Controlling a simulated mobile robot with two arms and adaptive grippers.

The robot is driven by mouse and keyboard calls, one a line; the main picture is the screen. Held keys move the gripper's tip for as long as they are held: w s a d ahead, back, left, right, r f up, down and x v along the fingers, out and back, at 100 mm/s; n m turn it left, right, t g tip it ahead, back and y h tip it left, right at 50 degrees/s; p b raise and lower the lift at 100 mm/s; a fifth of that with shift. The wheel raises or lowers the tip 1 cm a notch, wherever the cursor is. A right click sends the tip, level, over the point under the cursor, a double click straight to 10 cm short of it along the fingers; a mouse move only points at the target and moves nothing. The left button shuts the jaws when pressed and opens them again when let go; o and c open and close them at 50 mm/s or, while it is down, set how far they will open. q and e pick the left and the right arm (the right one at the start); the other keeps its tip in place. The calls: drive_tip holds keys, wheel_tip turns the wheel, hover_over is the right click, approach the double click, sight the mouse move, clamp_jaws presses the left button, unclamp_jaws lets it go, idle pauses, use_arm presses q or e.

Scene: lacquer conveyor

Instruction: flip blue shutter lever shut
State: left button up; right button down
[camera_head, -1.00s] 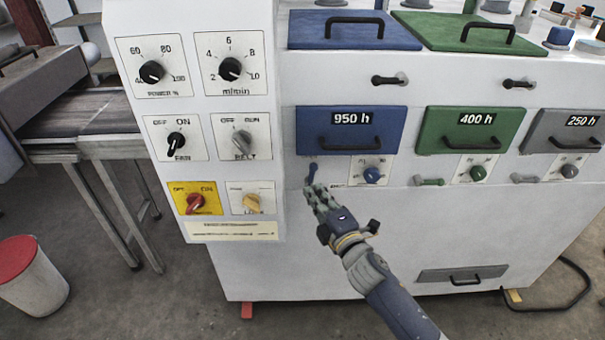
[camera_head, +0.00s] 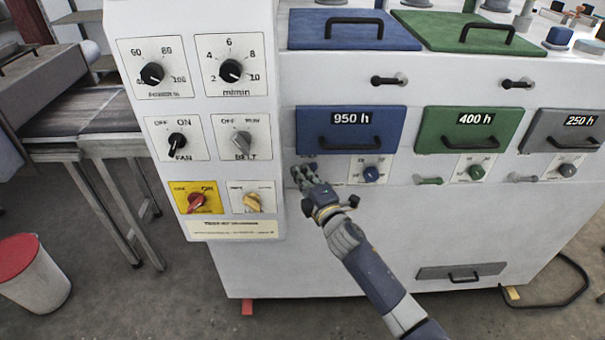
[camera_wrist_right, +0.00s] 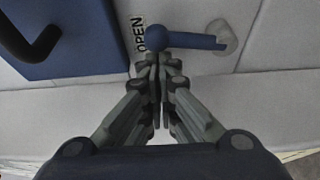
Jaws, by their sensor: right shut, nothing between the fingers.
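The blue shutter lever (camera_wrist_right: 188,40) shows in the right wrist view, with its round knob beside the OPEN label (camera_wrist_right: 140,34) and its arm running right to a pale pivot. In the head view it is largely hidden by my right gripper (camera_head: 302,176). That gripper is at the lever, below the left part of the blue 950 h panel (camera_head: 350,132). In the wrist view its fingers are shut and empty, their tips (camera_wrist_right: 158,58) at or just under the knob; I cannot tell whether they touch. My left gripper is not in view.
The control box (camera_head: 206,100) with its knobs stands close left of my right gripper and juts out. A blue dial (camera_head: 371,173) sits to the right of the lever.

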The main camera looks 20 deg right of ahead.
drive_tip(key=shift+d+m+b, duration=0.2)
drive_tip(key=shift+m+b, duration=0.2)
drive_tip(key=shift+b, duration=0.1)
